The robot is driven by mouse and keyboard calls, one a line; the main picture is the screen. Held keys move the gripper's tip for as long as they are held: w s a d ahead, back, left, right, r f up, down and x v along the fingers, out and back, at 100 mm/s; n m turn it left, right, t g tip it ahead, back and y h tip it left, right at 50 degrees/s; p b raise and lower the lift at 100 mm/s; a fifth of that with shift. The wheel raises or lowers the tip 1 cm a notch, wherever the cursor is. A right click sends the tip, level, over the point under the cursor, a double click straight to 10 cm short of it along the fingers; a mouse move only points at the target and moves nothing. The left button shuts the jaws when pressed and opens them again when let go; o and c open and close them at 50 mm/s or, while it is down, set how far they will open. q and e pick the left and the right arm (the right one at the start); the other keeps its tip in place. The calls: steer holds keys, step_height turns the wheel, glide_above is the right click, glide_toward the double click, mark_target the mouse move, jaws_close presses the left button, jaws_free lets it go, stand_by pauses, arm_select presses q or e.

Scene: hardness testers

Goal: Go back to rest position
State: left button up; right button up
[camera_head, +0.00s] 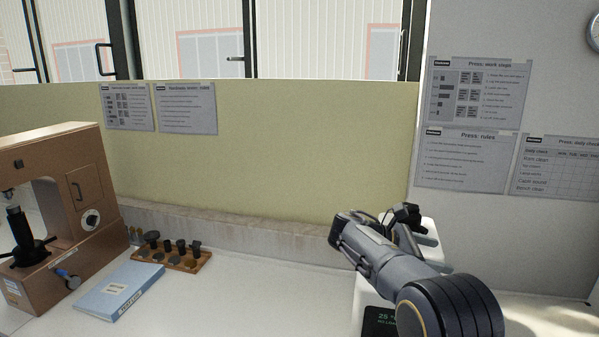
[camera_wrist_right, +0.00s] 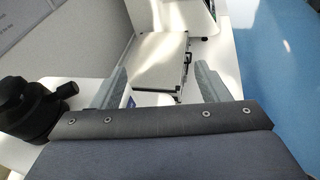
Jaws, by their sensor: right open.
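My right gripper (camera_head: 426,236) is above the right part of the white bench, over a pale device with a dark display, in the head view. My right arm comes in from the lower right and partly hides that device. In the right wrist view my right gripper (camera_wrist_right: 162,76) has its two grey fingers wide apart with nothing between them. My left gripper and arm are not in view.
A brown hardness tester (camera_head: 85,185) stands at the left. Near it are a blue booklet (camera_head: 120,291) and a wooden holder (camera_head: 172,258) with dark parts. The middle bench is clear. A silver case (camera_wrist_right: 160,58) lies beyond the fingers; a black device (camera_wrist_right: 28,108) is at left.

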steer(key=s+d+f+m+y, duration=0.2)
steer(key=s+y, duration=0.1)
steer(key=s, duration=0.2)
steer(key=s+d+f+m+y+b, duration=0.1)
steer(key=s+d+f+m+y, duration=0.1)
steer(key=s+f+m+y, duration=0.3)
steer(key=s+d+y, duration=0.2)
steer(key=s, duration=0.4)
steer(key=s+a+f+m+t+y, duration=0.2)
steer(key=s+a+m+y, duration=0.2)
steer(key=s, duration=0.5)
steer(key=s+a+f+m+t+y+b, duration=0.1)
steer(key=s+a+f+m+t+y, duration=0.2)
steer(key=s+a+m, duration=0.4)
steer(key=s+a+y, duration=0.1)
steer(key=s+a, duration=0.2)
steer(key=shift+s+a+f+m+t, duration=0.2)
steer(key=shift+a+f+m+t, duration=0.1)
steer(key=shift+a+m, duration=0.1)
